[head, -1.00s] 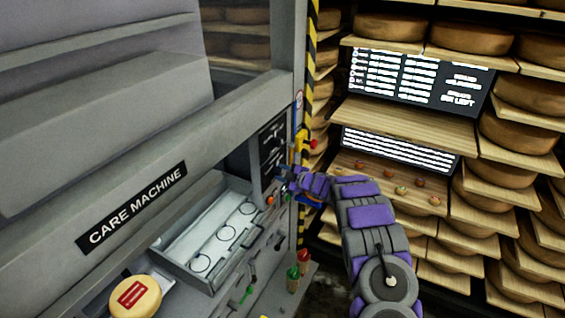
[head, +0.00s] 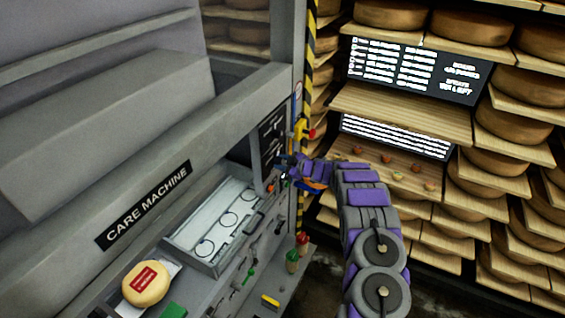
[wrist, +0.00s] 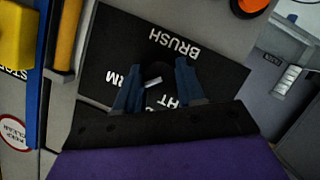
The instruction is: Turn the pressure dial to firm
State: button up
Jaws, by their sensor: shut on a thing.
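My gripper (wrist: 158,88) is at the black dial panel (wrist: 218,64), its two blue fingers on either side of a dark round dial (wrist: 155,70) and shut on it. A small white mark shows on the dial between the fingers. White lettering on the panel reads BRUSH, with parts of other words ending in RM and HT beside the fingers; the rest is covered. In the head view my gripper (head: 284,170) reaches the lower part of the panel (head: 270,138) on the care machine's (head: 150,205) right end. The dial itself is hidden there.
A yellow-and-red lever (head: 303,131) sits just right of the panel beside a striped post. An open tray (head: 215,225) with ringed places lies left of my gripper. Cheese shelves (head: 440,180) fill the right.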

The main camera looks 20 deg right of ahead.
jog(key=shift+f, duration=0.15)
jog(key=o, duration=1)
jog(key=shift+s+d, duration=0.1)
jog(key=b+v, duration=0.3)
jog(key=v, duration=1.4)
jog(key=shift+d, duration=0.1)
